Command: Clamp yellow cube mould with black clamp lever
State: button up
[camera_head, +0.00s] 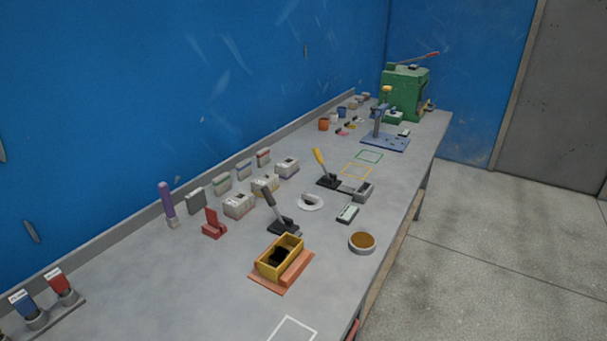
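The yellow cube mould (264,267) is an open box with a dark inside, near the front middle of the bench. The black clamp lever (270,199) stands just behind the mould, tilted up and leaning to the left, on a dark clamp body (284,227). Whether the clamp touches the mould I cannot tell. My gripper is not in view.
A round dish with brown contents (362,242) stands right of the mould, near the bench edge. A second clamp with a yellow handle (319,158) is farther back. A red clamp-like piece (213,225) stands left.

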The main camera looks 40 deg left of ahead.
aim_at(271, 200)
jog(key=i, duration=0.85)
jog(key=u, duration=4.25)
jog(key=i, duration=0.5)
jog(key=z, duration=0.1)
